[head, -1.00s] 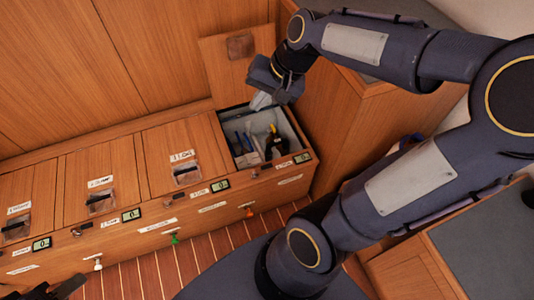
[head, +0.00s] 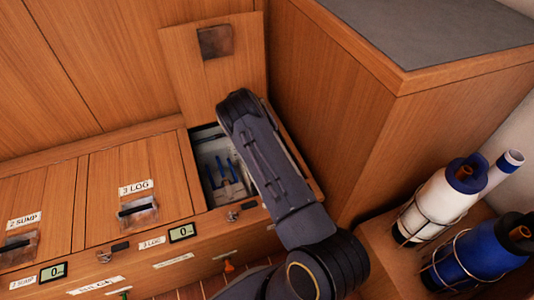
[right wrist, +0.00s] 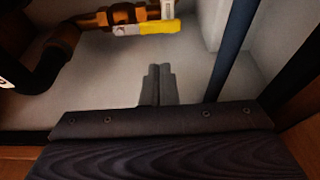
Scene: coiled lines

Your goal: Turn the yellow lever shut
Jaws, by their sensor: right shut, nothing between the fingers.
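The yellow lever (right wrist: 160,28) shows in the right wrist view, near the top. It lies roughly horizontal, close alongside a brass fitting and pipe (right wrist: 95,20). My right gripper (right wrist: 160,70) is shut and empty, its fingertips pointing toward the lever with a gap between. In the head view my right arm reaches down into the open locker (head: 205,170) at the right end of the bench, and the arm hides that gripper and the lever. My left gripper is not in view.
The locker's lid (head: 212,75) stands raised against the back panel. Blue-handled items (head: 222,170) lie in the locker. A blue pipe (right wrist: 235,50) stands right of my gripper. A tall wooden cabinet (head: 330,110) borders the locker. White (head: 440,205) and blue (head: 485,250) bottles stand at right.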

